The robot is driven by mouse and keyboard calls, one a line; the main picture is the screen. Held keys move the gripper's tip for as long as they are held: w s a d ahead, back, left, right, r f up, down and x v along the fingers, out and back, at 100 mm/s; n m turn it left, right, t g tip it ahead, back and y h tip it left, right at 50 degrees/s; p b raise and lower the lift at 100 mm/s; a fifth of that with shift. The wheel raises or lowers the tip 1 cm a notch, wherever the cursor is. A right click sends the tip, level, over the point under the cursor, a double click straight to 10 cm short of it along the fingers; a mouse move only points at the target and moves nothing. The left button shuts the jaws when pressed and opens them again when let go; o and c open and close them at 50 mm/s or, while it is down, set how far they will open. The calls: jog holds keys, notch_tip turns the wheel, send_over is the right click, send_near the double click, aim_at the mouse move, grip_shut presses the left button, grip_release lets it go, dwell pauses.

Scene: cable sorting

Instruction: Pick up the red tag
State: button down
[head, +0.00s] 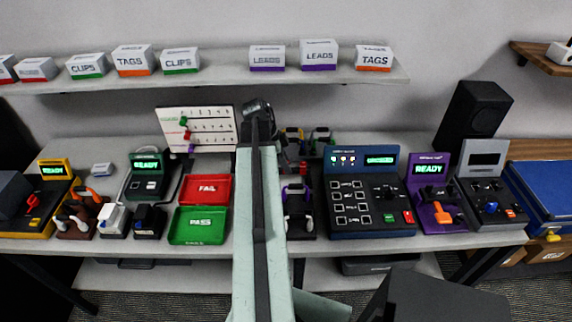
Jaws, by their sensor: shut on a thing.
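A small red tag (187,134) shows against the white board (210,140) at the back of the bench, left of my arm. A green tag (183,121) is just above it. My arm rises through the middle of the head view and ends at a dark joint beside the board's right edge. My gripper's fingers cannot be made out; the arm hides whatever lies behind it. What they hold does not show.
A red FAIL tray (206,189) and a green PASS tray (198,226) lie left of my arm. A blue keypad console (370,222) and a purple READY device (429,180) stand right. A shelf (220,79) with labelled boxes runs above. The bench is crowded.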

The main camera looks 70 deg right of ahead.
notch_tip(320, 180, up, 13)
jog(key=p, duration=1.2)
jog(key=shift+f, duration=0.15)
